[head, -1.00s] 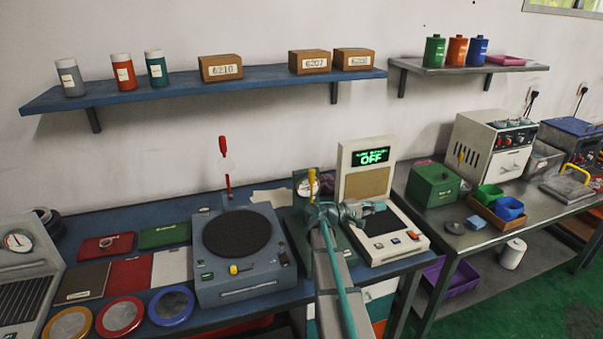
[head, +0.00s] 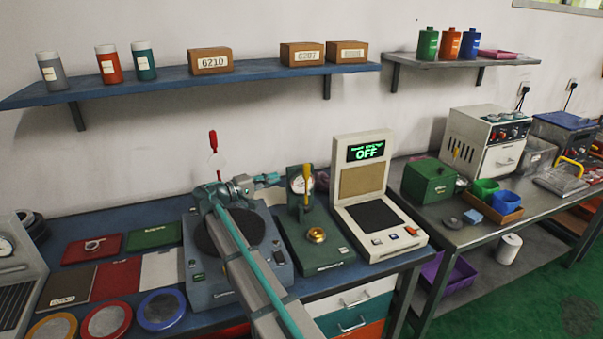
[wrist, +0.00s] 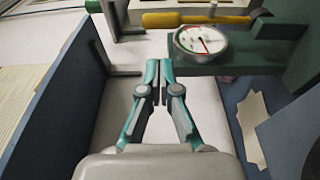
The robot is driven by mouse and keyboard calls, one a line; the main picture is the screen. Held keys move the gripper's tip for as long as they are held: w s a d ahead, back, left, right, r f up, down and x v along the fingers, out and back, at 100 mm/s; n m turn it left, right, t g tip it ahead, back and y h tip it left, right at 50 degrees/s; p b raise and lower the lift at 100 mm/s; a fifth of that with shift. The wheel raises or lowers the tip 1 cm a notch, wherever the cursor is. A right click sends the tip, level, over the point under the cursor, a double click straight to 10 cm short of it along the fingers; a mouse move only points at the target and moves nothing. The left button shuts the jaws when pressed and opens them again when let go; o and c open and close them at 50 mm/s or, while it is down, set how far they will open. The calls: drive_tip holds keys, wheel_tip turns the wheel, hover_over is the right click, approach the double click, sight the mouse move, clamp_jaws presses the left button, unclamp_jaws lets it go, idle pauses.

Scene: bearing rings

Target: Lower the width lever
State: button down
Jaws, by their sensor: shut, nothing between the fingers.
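In the head view, a green gauge stand (head: 322,255) has a round white dial (head: 301,184) and an upright lever with a yellow handle (head: 309,180). A brass-coloured ring (head: 316,235) rests on its base. My gripper (head: 279,179) is shut and empty, just left of the dial, pointing right. In the wrist view, the fingertips (wrist: 161,64) are together. The dial (wrist: 201,42) and the yellow handle (wrist: 196,20) lie ahead of them, apart from the fingers. No label shows which lever is the width lever.
A grey machine with a black disc (head: 212,238) and a red-handled lever (head: 213,142) stands left, partly behind my arm. A display unit reading OFF (head: 366,152) stands close on the right. A blue wall shelf (head: 230,82) runs above.

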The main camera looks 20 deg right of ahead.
drive_tip(key=shift+w+a+r, duration=0.1)
drive_tip(key=shift+a, duration=0.35)
drive_tip(key=shift+d, duration=0.1)
drive_tip(key=p, duration=0.3)
hover_over(306, 189)
drive_tip(key=w+a, duration=0.3)
drive_tip(key=shift+s, duration=0.2)
drive_tip(key=shift+s+d, duration=0.1)
